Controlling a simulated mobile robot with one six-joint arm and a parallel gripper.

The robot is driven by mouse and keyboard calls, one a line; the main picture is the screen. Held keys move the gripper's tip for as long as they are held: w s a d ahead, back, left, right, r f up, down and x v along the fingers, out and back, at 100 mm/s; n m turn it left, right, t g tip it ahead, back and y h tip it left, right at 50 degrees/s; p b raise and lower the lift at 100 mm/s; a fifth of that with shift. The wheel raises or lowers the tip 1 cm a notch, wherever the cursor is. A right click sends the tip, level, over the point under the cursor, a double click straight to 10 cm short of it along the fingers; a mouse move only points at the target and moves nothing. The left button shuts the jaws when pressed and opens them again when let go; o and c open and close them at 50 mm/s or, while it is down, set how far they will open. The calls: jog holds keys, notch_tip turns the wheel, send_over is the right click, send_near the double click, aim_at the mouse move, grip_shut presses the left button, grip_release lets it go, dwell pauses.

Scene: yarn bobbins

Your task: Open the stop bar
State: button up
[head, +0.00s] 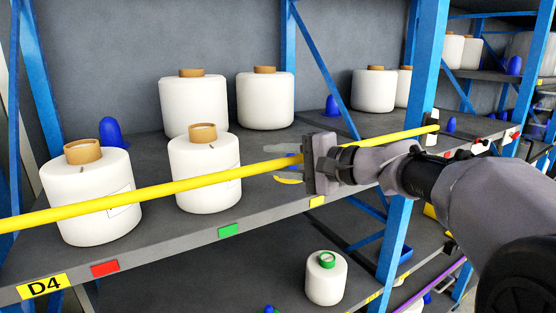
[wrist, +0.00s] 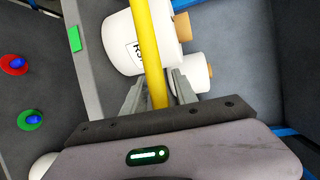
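The stop bar is a long yellow bar (head: 170,187) running across the front of the upper shelf, in front of the bobbins. It stays across the shelf from the left edge to a fitting (head: 433,118) at the right post. My gripper (head: 283,163) is at the bar's middle, with one finger above it and one below. In the wrist view the yellow bar (wrist: 151,45) passes between the two fingers of my gripper (wrist: 160,78). The fingers look apart, around the bar; firm contact is not visible.
White bobbins with brown cores (head: 88,195), (head: 206,175) stand just behind the bar, with others (head: 265,103) further back. A bobbin with a green core (head: 326,280) stands on the lower shelf. A blue post (head: 405,220) rises right of my gripper.

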grip_shut()
dwell(1.2)
